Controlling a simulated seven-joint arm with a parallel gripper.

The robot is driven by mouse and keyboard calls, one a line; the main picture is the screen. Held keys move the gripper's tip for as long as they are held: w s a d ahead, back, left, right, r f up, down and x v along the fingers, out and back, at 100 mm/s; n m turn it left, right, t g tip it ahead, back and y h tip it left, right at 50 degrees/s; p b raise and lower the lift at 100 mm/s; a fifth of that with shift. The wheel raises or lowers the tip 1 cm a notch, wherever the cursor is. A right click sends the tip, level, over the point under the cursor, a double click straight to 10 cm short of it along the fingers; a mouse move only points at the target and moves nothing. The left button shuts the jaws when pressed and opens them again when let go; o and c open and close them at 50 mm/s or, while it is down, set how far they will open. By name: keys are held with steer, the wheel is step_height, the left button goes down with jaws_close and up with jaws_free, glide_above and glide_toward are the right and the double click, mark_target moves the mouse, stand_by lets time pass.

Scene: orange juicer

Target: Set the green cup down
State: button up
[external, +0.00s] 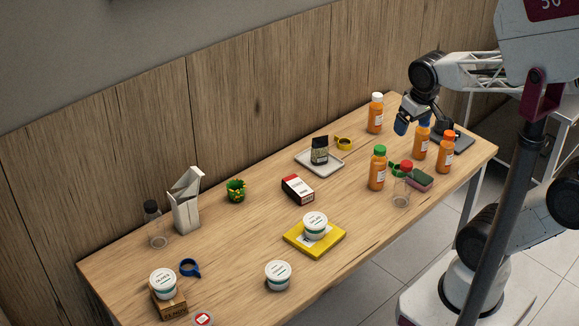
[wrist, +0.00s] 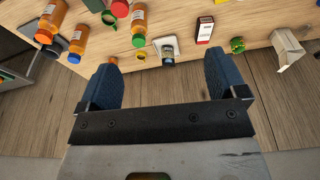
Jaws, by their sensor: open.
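The green cup (external: 395,168) sits on the table between the green-capped juice bottle (external: 377,170) and the clear red-capped bottle (external: 401,190), which partly hide it. In the wrist view the green cup (wrist: 108,18) shows as a small dark-green shape near the top. My gripper (external: 402,123) is raised above the right end of the table, beyond the cup and apart from it. In the wrist view its two blue fingers (wrist: 162,75) are wide apart with nothing held between them.
A white tray (external: 305,162) and a yellow cup (external: 344,142) are farther left. The left front tabletop has bare patches.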

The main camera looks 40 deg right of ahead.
steer(key=shift+s+d+f+n, duration=0.1)
steer(key=shift+s+d+n, duration=0.1)
steer(key=shift+s, duration=0.45)
steer(key=shift+s+d+f+n, duration=0.1)
steer(key=shift+s+n, duration=0.1)
steer(key=shift+s, duration=0.4)
stand_by(0.5)
